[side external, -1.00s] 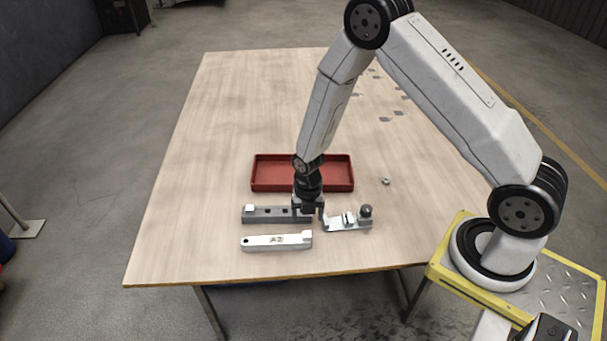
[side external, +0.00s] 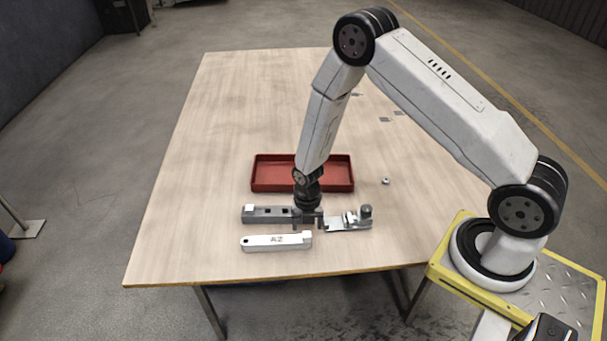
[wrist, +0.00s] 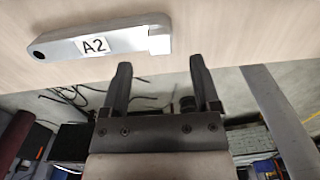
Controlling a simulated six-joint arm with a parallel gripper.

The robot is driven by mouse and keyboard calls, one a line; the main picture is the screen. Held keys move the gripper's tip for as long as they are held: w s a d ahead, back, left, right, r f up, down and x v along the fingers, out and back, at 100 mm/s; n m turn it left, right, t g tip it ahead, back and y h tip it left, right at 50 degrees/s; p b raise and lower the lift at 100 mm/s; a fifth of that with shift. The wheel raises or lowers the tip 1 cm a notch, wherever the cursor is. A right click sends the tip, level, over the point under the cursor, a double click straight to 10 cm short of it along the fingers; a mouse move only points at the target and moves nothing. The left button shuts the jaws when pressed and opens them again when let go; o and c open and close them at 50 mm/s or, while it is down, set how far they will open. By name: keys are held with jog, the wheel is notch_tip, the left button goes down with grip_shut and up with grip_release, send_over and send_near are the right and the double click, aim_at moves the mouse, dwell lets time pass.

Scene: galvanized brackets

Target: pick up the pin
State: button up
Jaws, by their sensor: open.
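My gripper (side external: 308,222) is open and empty, pointing down between the grey bar and the metal bracket. Its two spread fingers also show in the wrist view (wrist: 160,70), with nothing between them. The grey bar (side external: 268,215) has a white block at its left end and dark holes. The galvanized bracket (side external: 340,224) to the right carries a small upright piece and a dark round knob (side external: 366,211). I cannot tell which piece is the pin. A pale bar labelled A2 (side external: 276,242) lies nearest the front edge; it also shows in the wrist view (wrist: 105,42).
A red tray (side external: 262,182) stands behind the gripper and looks empty where visible. A small metal nut-like piece (side external: 386,181) lies to the tray's right. The table (side external: 240,100) is clear at the back left. Its front edge is close to the A2 bar.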

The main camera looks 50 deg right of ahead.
aim_at(307, 234)
jog(key=shift+f, duration=2.1)
grip_shut()
